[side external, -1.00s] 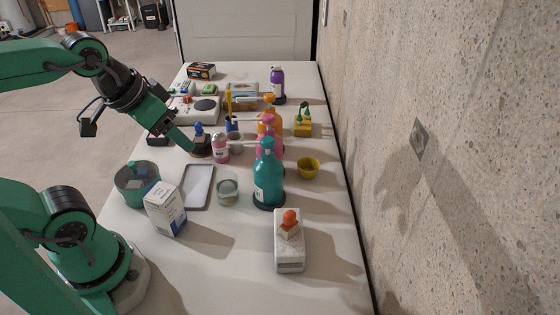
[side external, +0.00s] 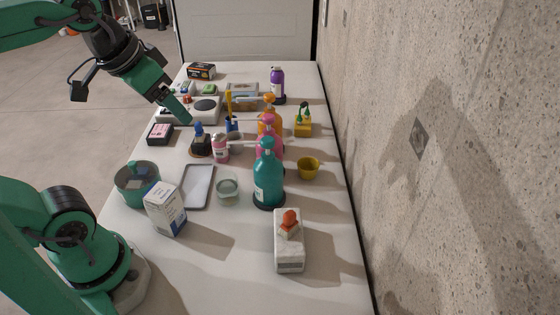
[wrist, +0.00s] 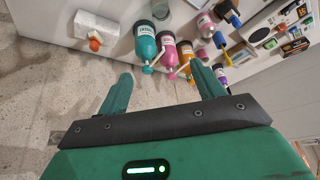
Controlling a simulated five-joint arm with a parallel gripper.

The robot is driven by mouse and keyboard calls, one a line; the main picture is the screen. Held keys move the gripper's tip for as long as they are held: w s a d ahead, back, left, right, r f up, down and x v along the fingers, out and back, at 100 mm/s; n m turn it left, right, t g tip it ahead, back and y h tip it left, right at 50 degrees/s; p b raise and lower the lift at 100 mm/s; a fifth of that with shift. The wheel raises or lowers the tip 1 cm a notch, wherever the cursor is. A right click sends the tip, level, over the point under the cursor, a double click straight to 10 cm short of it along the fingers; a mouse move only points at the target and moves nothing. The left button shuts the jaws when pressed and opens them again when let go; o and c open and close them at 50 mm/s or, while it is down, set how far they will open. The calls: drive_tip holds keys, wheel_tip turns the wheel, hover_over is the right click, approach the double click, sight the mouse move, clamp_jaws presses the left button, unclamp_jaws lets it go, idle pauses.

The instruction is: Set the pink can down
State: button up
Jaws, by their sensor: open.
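The pink can (side external: 221,148) stands upright on the white table, between a dark round base with a blue-topped tool (side external: 200,141) and the row of spray bottles. It also shows in the wrist view (wrist: 205,24), near the top. My gripper (side external: 188,119) is above the table, up and to the left of the can in the side view, and apart from it. In the wrist view my gripper (wrist: 160,78) has its two fingers spread with nothing between them.
Teal (side external: 268,179), pink (side external: 268,134) and orange (side external: 270,115) bottles stand right of the can. A clear jar (side external: 228,190), grey tray (side external: 198,186), white carton (side external: 165,211) and yellow cup (side external: 308,168) are nearer. A concrete wall borders the right.

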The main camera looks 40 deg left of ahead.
drive_tip(key=w+a+r+m+g, duration=0.1)
drive_tip(key=w+a+r+g, duration=0.15)
drive_tip(key=w+a, duration=0.45)
drive_tip(key=m+g, duration=0.2)
drive_tip(key=g, duration=0.1)
hover_over(221, 147)
drive_tip(key=w+a, duration=0.2)
wheel_tip(221, 147, down, 3)
wheel_tip(221, 147, down, 21)
drive_tip(key=shift+s+a+r, duration=0.15)
drive_tip(key=shift+f, duration=1.3)
drive_tip(key=shift+f, duration=0.1)
drive_tip(key=shift+s+f, duration=0.2)
drive_tip(key=shift+f, duration=2.3)
drive_tip(key=shift+c, duration=0.5)
drive_tip(key=c, duration=1.1)
drive_tip(key=shift+r, duration=0.2)
